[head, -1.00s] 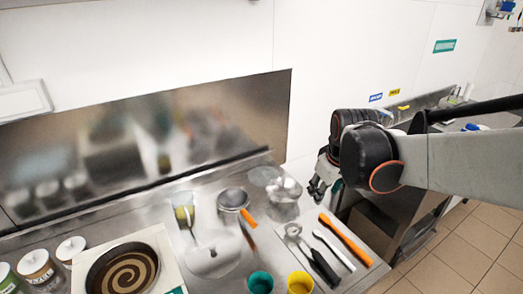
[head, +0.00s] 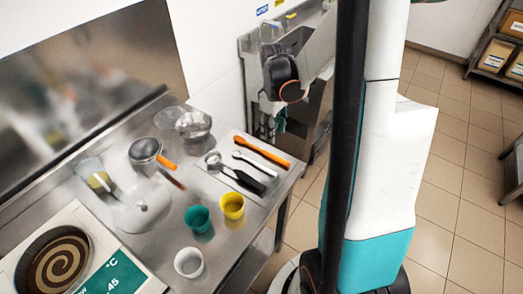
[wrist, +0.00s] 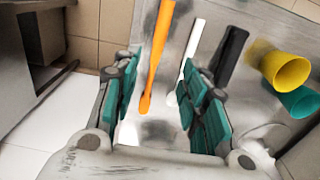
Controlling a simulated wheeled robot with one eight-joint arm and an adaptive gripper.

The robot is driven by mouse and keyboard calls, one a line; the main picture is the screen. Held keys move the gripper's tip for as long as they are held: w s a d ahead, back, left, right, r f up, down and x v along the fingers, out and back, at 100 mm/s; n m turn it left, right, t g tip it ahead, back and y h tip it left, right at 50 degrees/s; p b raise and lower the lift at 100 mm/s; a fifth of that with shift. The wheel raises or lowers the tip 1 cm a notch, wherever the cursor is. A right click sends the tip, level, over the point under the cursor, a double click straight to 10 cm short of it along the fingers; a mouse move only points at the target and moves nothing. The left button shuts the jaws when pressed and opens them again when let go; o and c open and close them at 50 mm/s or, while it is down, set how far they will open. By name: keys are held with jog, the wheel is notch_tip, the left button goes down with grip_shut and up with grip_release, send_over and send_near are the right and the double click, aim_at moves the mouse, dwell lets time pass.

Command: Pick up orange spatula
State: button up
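The orange spatula (head: 262,151) lies on the steel table near its far right edge. In the wrist view the orange spatula (wrist: 155,55) runs from the top edge down to between my fingers, further off than the fingertips. My gripper (head: 270,127) is beyond the table's right end in the head view, partly hidden by the arm. In the wrist view my gripper (wrist: 162,95) has its teal-padded fingers wide apart with nothing between them in grasp.
A white utensil (head: 255,163) and a black-handled utensil (head: 240,180) lie beside the spatula. A yellow cup (head: 232,206), a teal cup (head: 197,218) and a white cup (head: 188,262) stand nearby.

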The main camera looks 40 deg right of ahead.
aim_at(273, 155)
notch_tip(273, 155, down, 12)
jog(key=b, duration=0.3)
jog(key=shift+d, duration=0.15)
grip_shut()
